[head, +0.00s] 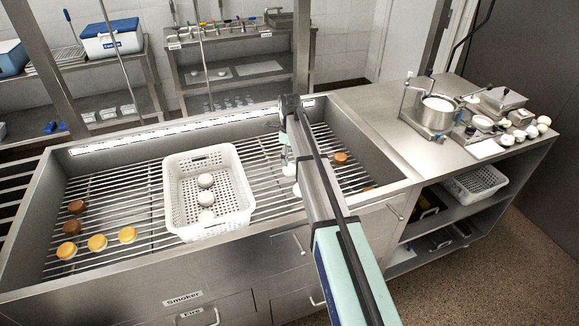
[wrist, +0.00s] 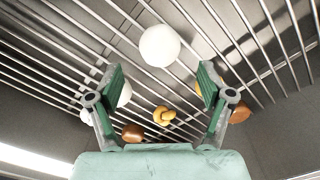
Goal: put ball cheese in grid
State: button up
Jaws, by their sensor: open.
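My gripper (wrist: 162,78) is open, its two green-padded fingers spread above the metal grid (wrist: 60,62). In the wrist view a white ball cheese (wrist: 160,45) lies beyond the fingertips, roughly centred between them and apart from both. Another white ball (wrist: 125,93) is partly hidden behind the left finger, and a third white piece (wrist: 87,116) shows beside that finger. In the head view my arm reaches over the right part of the grid (head: 110,185) and hides most of the gripper. White balls (head: 290,170) show beside the arm there.
A white perforated basket (head: 176,205) stands on the grid with several white balls (head: 205,181) inside. Yellow (head: 97,242) and brown (head: 75,206) pieces lie at the left. Brown (wrist: 132,132) and yellow (wrist: 163,115) pieces lie near my gripper. Steel walls enclose the grid.

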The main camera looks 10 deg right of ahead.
aim_at(290, 165)
notch_tip(290, 165, up, 6)
jog(key=shift+b, duration=0.35)
